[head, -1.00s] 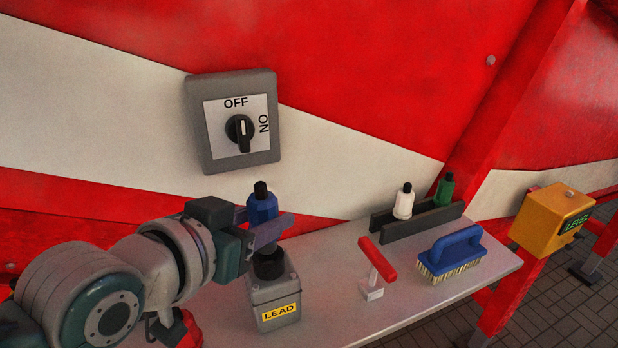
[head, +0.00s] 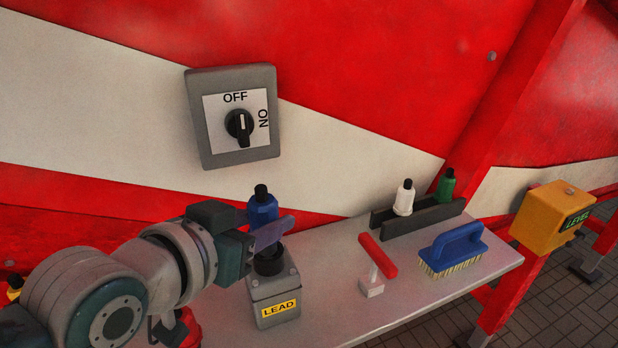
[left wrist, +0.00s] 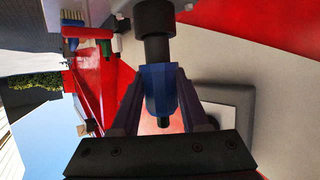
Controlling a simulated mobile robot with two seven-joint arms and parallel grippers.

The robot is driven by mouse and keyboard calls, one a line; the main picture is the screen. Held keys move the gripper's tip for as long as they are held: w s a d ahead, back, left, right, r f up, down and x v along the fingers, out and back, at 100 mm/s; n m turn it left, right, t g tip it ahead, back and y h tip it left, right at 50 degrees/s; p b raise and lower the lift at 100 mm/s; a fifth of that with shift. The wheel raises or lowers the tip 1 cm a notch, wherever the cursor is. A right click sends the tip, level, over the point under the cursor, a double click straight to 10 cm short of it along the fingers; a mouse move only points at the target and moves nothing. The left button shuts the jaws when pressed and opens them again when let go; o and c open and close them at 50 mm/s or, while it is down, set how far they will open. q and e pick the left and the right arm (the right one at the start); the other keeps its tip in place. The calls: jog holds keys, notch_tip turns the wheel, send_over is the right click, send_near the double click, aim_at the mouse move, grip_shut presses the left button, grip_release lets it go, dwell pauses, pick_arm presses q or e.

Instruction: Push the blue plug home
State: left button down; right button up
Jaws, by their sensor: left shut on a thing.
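My left gripper (head: 272,232) is shut on the blue plug (head: 262,208), which is upright with its black tip on top. The plug is above the black round collar (head: 269,264) of the grey box marked LEAD (head: 272,290). In the left wrist view the blue plug (left wrist: 160,88) sits between the two fingers, with a black neck (left wrist: 158,50) between its body and the wider black collar (left wrist: 154,16). The plug's blue body stands clear of the collar. How far the neck is inside it, I cannot tell. My right gripper is not in view.
A rotary switch (head: 240,126) on the wall has its white mark toward OFF. On the bench (head: 330,290) stand a rack (head: 420,222) with white and green plugs, a red-handled tool (head: 377,258) and a blue brush (head: 455,245). A yellow box (head: 550,212) hangs at right.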

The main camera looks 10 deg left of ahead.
pick_arm(q)
jog(key=shift+f+b, duration=1.05)
jog(key=shift+f, duration=0.35)
jog(key=shift+c, duration=1.7)
grip_release()
jog(key=v, duration=1)
